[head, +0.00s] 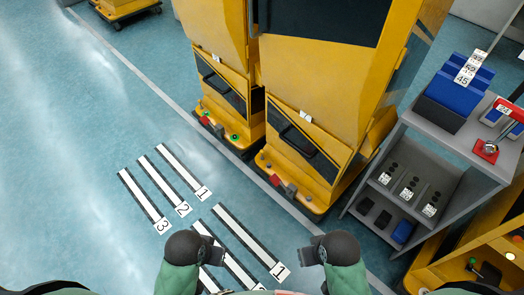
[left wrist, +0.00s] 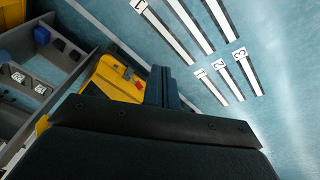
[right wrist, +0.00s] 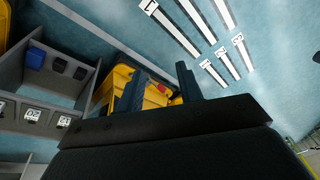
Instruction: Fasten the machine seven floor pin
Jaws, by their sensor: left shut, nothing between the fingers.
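Two yellow machines stand side by side in the head view, the nearer one (head: 310,75) and the farther one (head: 215,40). No machine number is readable, so I cannot tell which is machine seven. The nearer base has a small red part (head: 275,180) and a grey piece beside it; the farther base has a red part (head: 205,121) and a green light (head: 235,137). I cannot tell which part is the floor pin. My left gripper (head: 212,243) is shut and empty above the floor. My right gripper (head: 312,250) is open and empty, its fingers apart in the right wrist view (right wrist: 160,92).
A grey shelf cart (head: 400,165) at the right holds blue blocks (head: 455,88), dark numbered items and a red-handled item (head: 508,108). Numbered floor strips (head: 175,172) lie before the machines. Another yellow machine (head: 470,245) is at lower right.

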